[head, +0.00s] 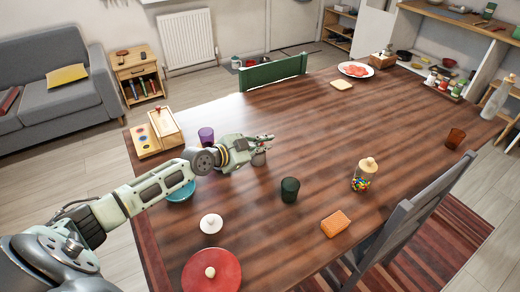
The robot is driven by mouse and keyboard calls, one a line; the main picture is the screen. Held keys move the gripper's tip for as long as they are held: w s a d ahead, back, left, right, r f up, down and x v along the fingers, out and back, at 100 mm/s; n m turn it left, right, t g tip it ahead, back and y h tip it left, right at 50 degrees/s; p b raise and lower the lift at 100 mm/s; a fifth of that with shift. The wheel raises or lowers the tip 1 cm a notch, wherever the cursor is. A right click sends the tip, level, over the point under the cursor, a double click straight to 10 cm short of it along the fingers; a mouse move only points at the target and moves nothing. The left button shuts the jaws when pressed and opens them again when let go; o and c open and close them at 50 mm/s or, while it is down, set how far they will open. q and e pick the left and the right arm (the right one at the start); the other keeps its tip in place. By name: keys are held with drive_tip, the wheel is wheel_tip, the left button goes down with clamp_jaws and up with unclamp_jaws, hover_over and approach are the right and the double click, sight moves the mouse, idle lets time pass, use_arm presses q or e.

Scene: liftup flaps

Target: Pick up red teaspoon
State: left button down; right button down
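I cannot make out a red teaspoon anywhere in the head view. My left gripper (265,147) is over the middle left of the dark wooden table (330,130), with its fingers pointing right. Its fingertips look apart, with nothing clearly seen between them. Small reddish spots show at the fingertips, too small to tell what they are. My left arm hides part of the table and part of a teal bowl (181,193). My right gripper is not in view.
A purple cup (206,136) stands just behind my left wrist. A dark green cup (289,190), a candy jar (364,176), an orange sponge (335,223), a white lidded pot (211,223) and a red lid (212,275) are nearer. The table's centre right is clear. A grey chair (412,215) stands at the right edge.

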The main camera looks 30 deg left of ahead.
use_arm(q)
drive_tip(key=shift+s+f, duration=0.15)
drive_tip(key=shift+f, duration=0.05)
